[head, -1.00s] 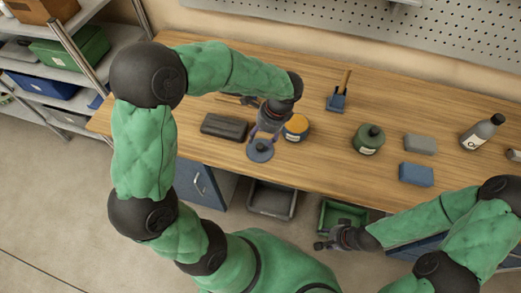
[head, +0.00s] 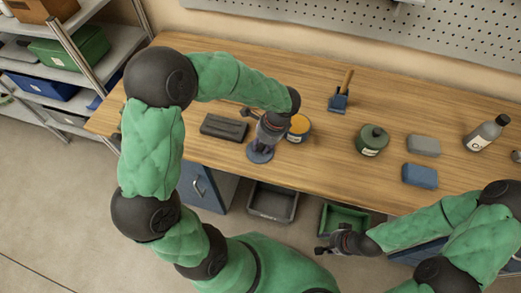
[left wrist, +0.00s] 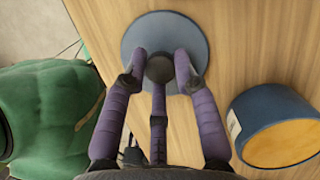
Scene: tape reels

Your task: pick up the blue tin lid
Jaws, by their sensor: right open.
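The blue tin lid (head: 260,155) is a round blue-grey disc with a dark knob, near the front edge of the wooden workbench. My left gripper (head: 264,144) is right over it. In the left wrist view the lid (left wrist: 135,38) lies flat on the wood, and the purple fingers of my left gripper (left wrist: 161,68) stand around its dark knob (left wrist: 160,68). The fingertips are very close to the knob; I cannot tell whether they press on it. My right gripper (head: 322,243) is open and empty, low in front of the bench.
A blue tin with an orange top (head: 299,128) stands close to the right of my left gripper. A dark block (head: 224,128) lies to the left. A green tin (head: 372,140), two sponge-like blocks (head: 420,175) and a bottle (head: 487,133) stand further right.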

